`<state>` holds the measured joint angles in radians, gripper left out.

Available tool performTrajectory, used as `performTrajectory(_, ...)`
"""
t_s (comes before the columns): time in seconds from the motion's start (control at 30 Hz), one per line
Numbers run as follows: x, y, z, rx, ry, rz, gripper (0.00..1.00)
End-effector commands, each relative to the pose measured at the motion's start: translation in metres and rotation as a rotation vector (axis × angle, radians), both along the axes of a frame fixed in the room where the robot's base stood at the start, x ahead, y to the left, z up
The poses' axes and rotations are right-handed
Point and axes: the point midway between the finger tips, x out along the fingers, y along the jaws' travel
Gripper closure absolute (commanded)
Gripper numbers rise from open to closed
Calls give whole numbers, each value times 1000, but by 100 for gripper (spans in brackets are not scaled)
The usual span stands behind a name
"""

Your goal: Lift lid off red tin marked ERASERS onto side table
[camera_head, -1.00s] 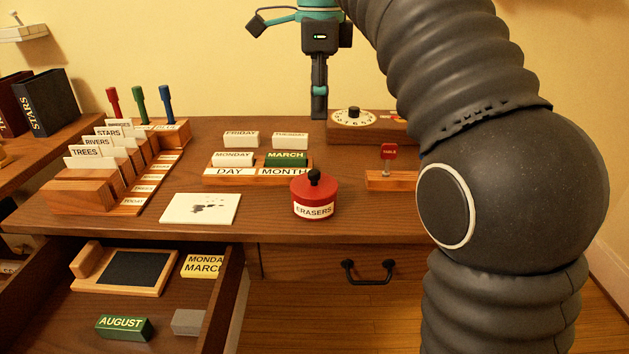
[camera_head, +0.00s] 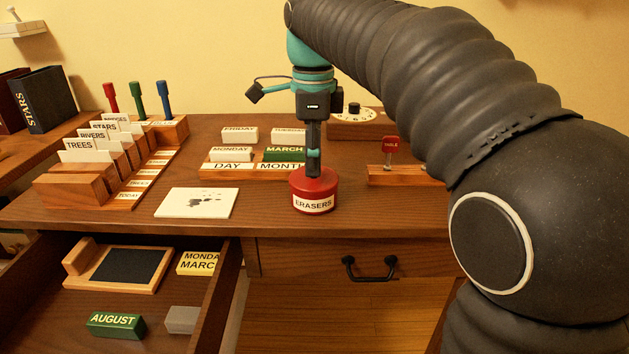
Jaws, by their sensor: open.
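The red round tin (camera_head: 313,203) with a white ERASERS label stands upright near the front edge of the desk. Its red lid (camera_head: 324,182) sits on top. My gripper (camera_head: 313,170) points straight down over the lid, and its fingertips are at the lid's black knob, which they hide. The gripper is open. I cannot tell whether the fingers touch the knob. I cannot make out the side table for certain; a wooden surface (camera_head: 70,133) shows at the left edge.
The wooden desk (camera_head: 270,222) holds a calendar block stand (camera_head: 208,174), a card rack (camera_head: 75,190), a spotted white card (camera_head: 197,203), a dial box (camera_head: 352,129) and a small red sign (camera_head: 391,145). An open drawer (camera_head: 232,275) at the lower left holds a slate and blocks.

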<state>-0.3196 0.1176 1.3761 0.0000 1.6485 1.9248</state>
Motion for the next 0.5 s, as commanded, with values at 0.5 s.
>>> performTrajectory(0.5, 0, -1, -19, 0, -1, 0, 65)
